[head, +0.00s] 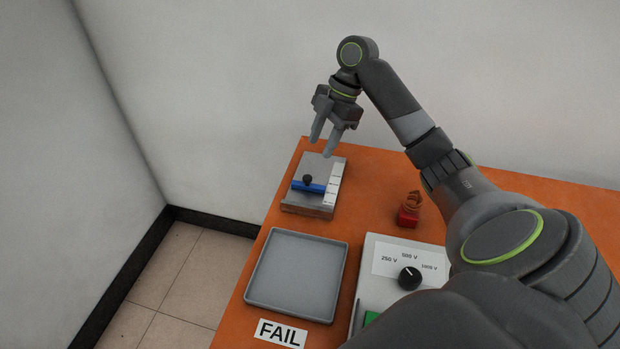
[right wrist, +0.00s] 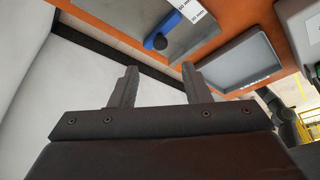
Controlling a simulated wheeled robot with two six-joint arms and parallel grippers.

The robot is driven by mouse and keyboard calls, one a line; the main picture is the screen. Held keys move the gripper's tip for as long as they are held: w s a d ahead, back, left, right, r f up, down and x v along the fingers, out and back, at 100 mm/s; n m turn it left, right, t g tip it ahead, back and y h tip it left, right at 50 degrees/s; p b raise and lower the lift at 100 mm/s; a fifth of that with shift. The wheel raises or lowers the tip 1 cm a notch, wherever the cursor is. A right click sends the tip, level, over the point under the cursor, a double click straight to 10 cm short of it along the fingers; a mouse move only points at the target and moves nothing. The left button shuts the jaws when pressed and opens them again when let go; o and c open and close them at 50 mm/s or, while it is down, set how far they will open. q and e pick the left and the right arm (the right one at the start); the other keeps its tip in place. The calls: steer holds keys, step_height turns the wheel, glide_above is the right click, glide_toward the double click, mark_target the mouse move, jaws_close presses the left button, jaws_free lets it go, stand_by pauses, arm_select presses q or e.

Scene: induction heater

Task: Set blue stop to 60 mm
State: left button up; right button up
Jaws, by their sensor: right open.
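The blue stop (head: 308,187) is a blue bar with a round black knob (head: 307,179) on a grey plate fixture (head: 297,203) at the far left of the orange table. A white scale strip (head: 335,182) runs along the fixture's right side; its marks are too small to read in the head view. The blue stop also shows at the top of the right wrist view (right wrist: 173,24). My right gripper (head: 322,147) is open and empty, pointing down above the far end of the fixture, apart from the stop. My left gripper is not in view.
An empty grey tray (head: 297,275) stands in front of the fixture, with a FAIL label (head: 280,333) below it. A grey box with a black dial (head: 409,278) is to its right. A red stamp-like object (head: 409,211) stands behind the box. White walls (head: 230,90) are close behind.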

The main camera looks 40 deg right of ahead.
mark_target(308, 177)
steer(key=x, duration=0.8)
steer(key=shift+a+f, duration=0.1)
steer(key=shift+f, duration=0.2)
steer(key=shift+s, duration=0.1)
jaws_close()
